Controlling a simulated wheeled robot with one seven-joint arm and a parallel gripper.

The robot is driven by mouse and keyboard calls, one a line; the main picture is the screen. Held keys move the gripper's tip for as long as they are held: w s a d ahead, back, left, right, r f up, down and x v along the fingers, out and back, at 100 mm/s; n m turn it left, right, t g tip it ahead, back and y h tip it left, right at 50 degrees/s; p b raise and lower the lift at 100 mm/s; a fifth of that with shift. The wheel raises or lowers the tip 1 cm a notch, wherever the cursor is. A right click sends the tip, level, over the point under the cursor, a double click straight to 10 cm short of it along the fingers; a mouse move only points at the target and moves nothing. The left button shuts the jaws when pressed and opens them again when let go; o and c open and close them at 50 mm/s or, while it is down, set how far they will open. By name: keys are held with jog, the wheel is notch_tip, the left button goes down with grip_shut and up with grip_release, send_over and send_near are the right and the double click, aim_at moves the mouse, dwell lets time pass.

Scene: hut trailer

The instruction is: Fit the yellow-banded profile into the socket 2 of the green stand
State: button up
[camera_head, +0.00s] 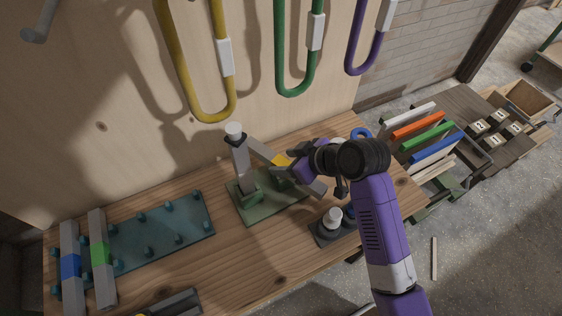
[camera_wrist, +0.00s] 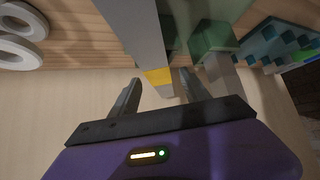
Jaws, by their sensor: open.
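The yellow-banded profile is a grey bar with a yellow band (camera_head: 281,160). In the head view it runs slantwise over the green stand (camera_head: 262,213), beside a grey post with a white top (camera_head: 240,158). My gripper (camera_head: 296,168) is at the profile, near the band. In the wrist view the yellow band (camera_wrist: 158,76) lies between my two open fingers (camera_wrist: 160,92), with a gap on either side. A green block (camera_wrist: 213,38) of the stand shows behind. My gripper and arm hide part of the stand, and I cannot tell which socket is which or whether the profile is seated.
A teal pegboard (camera_head: 150,243) with blue-banded (camera_head: 70,266) and green-banded (camera_head: 99,254) profiles lies at left. A dark base with a white-topped knob (camera_head: 332,216) stands close to my arm. Yellow, green and purple loops hang behind. Bare wood lies in front of the stand.

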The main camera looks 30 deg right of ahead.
jog(key=shift+x, duration=1.2)
grip_shut()
jog(key=shift+r, duration=0.15)
